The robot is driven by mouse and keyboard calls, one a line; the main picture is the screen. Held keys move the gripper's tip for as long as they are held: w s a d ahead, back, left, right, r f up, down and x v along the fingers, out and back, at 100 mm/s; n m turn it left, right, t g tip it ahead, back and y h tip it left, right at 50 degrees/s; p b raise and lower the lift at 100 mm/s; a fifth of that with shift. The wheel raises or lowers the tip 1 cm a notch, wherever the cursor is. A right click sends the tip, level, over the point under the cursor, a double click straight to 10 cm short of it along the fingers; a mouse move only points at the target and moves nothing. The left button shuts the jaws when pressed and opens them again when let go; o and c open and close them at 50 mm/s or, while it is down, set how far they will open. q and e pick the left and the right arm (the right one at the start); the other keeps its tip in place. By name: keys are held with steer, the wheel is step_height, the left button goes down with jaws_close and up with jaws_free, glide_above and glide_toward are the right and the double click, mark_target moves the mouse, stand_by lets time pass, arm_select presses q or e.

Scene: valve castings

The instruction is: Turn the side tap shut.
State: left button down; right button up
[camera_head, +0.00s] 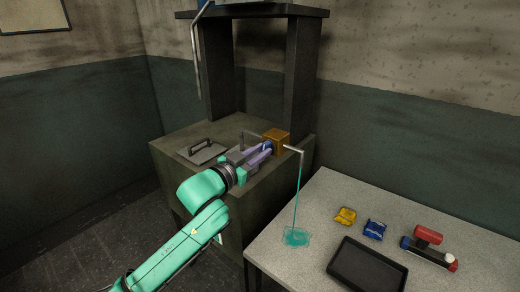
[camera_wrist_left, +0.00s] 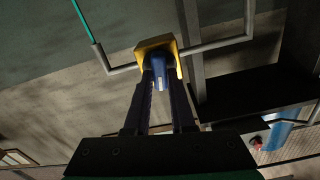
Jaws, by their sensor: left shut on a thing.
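The side tap is a brass-yellow block (camera_head: 280,136) on the edge of the dark cabinet, with a thin grey spout (camera_head: 296,149) pointing right. A teal stream (camera_head: 298,195) runs from the spout down to a puddle (camera_head: 296,238) on the grey table. My left gripper (camera_head: 265,147) reaches the block from the left and is shut on the blue tap handle. In the left wrist view the blue handle (camera_wrist_left: 160,77) sits between the fingertips of my left gripper (camera_wrist_left: 161,85), just in front of the yellow block (camera_wrist_left: 155,45). My right gripper is not in view.
A plate with a dark handle (camera_head: 203,150) lies on the cabinet (camera_head: 180,165), left of my gripper. Dark posts (camera_head: 297,80) rise behind the tap. The speckled table (camera_head: 340,200) holds a black tray (camera_head: 367,268), yellow and blue pieces and a red-and-blue valve part (camera_head: 430,247).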

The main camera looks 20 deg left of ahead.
arm_select(q)
steer(key=shift+r+n+p, duration=0.1)
steer(key=shift+n+p, duration=0.35)
steer(key=shift+n, duration=0.65)
steer(key=c, duration=0.8)
jaws_free()
steer(key=shift+w, duration=0.1)
steer(key=shift+o, duration=0.2)
steer(key=b+v, duration=0.2)
steer(key=v, duration=1.2)
steer(key=shift+s, duration=0.3)
steer(key=shift+a, duration=0.1)
